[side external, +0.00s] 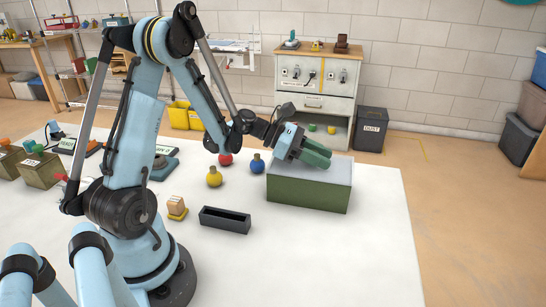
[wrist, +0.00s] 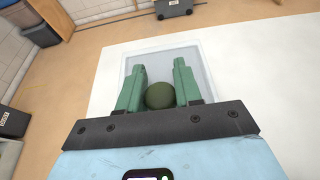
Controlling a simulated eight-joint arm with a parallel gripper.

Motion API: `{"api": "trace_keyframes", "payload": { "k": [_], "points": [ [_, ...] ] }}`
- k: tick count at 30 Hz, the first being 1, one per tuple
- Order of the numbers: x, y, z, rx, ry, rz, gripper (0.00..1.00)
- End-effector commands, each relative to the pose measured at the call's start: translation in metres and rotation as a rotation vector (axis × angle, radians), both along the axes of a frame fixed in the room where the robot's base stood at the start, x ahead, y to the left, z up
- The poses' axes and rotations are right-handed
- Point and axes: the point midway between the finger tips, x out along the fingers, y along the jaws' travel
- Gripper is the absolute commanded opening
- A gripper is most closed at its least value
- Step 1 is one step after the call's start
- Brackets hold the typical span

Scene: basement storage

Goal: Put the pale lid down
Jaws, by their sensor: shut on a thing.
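The pale lid (side external: 338,172) appears to lie level over the top of a green box (side external: 305,193) at the right of the table in the side view. In the wrist view the lid (wrist: 210,58) is a pale square under the fingers. A round dark olive knob (wrist: 160,95) shows between the green fingers. My gripper (side external: 318,155) is shut on this knob, low over the lid and tilted; it also shows in the wrist view (wrist: 160,70). The knob is hidden by the fingers in the side view. I cannot tell whether a small gap lies between lid and box.
A blue round-bodied item (side external: 257,164), a yellow one (side external: 214,177) and a red one (side external: 226,159) stand left of the box. The table's front right (side external: 330,255) is clear.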

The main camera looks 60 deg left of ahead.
Motion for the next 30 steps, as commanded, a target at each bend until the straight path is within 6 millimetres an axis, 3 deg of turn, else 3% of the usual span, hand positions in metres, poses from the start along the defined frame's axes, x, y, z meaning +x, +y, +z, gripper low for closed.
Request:
{"api": "trace_keyframes", "payload": {
  "k": [1,6,17,30],
  "points": [
    [0.0,0.0,-0.001,0.0,0.0,0.0,0.37],
    [0.0,0.0,0.0,0.0,0.0,0.0,0.6],
    [-0.002,0.003,0.0,0.0,0.0,0.002,0.6],
    [-0.062,0.053,0.025,0.0,0.0,0.005,0.6]
  ]
}}
